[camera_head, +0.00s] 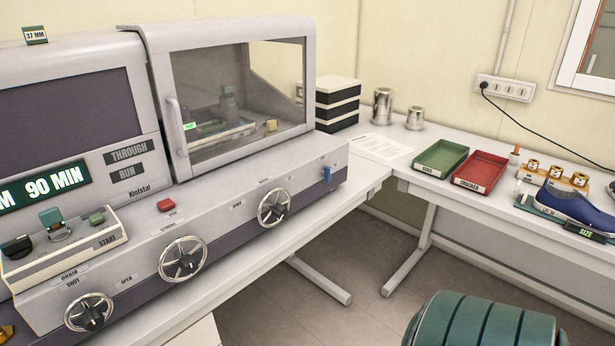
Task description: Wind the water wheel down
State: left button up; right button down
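The machine (235,222) fills the left side, with three spoked handwheels along its sloped front. The near-left handwheel (88,312) sits by labels that seem to read DRAIN, SHUT and OPEN. The middle handwheel (183,259) is larger and sits below a red button (166,205). The far-right handwheel (273,207) sits below the windowed chamber (238,98). The labels by the middle and far-right wheels are too small to read, so I cannot tell which is the water wheel. Neither of my grippers is in view.
A START control box (65,246) stands at the machine's left. On the right bench are a green tray (440,158), a red tray (481,171), metal cans (383,105) and a blue shoe (575,205). A green ribbed object (485,320) stands at the bottom right. Open floor lies between.

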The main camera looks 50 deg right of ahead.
aim_at(281, 211)
jog(key=z, duration=1.4)
